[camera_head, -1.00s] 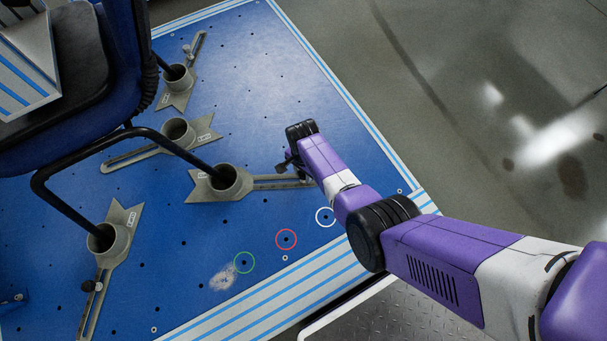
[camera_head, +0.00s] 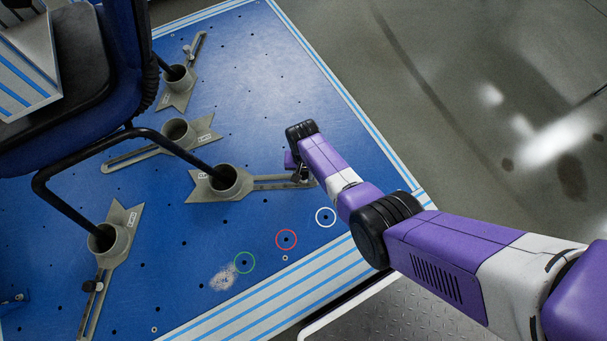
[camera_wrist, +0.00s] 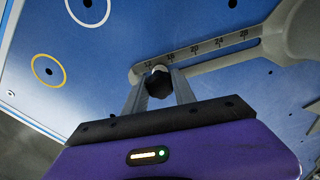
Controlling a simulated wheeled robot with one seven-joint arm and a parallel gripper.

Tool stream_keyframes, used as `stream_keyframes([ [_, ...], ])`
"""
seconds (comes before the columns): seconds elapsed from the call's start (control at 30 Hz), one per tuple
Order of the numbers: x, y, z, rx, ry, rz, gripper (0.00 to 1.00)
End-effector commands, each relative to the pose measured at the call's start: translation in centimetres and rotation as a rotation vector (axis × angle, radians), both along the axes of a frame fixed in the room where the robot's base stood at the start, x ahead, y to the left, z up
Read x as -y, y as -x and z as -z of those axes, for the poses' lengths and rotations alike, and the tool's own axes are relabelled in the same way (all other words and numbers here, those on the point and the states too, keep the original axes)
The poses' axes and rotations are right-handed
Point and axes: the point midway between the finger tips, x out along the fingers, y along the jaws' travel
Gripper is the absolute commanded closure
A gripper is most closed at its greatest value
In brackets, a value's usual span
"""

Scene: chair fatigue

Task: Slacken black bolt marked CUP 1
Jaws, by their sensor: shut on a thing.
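My gripper (camera_head: 300,174) is over the outer end of the slotted arm of a grey cup (camera_head: 226,184) on the blue platform. In the wrist view my two grey fingers (camera_wrist: 158,88) stand on either side of a black bolt (camera_wrist: 158,80) and are shut on it. The bolt sits at the end of the slotted arm (camera_wrist: 205,50) near the scale mark 12. A chair leg stands in this cup. The cup's label (camera_head: 203,175) is too small to read. In the head view my wrist hides most of the bolt.
Other grey cups stand to the left, at the lower left (camera_head: 108,240), upper middle (camera_head: 178,131) and top (camera_head: 178,75). The blue chair (camera_head: 100,75) is at the upper left. White (camera_head: 326,217), red (camera_head: 286,240) and green (camera_head: 244,263) rings mark bare platform.

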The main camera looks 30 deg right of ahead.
Motion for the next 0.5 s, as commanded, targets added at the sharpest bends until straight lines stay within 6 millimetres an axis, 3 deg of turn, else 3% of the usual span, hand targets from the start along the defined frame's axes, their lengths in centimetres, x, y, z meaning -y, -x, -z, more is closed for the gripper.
stream_keyframes([
  [0.37, 0.01, -0.02, 0.0, 0.001, 0.0, -0.045, 1.0],
  [0.5, 0.07, 0.0, -0.01, 0.001, 0.001, -0.174, 1.0],
])
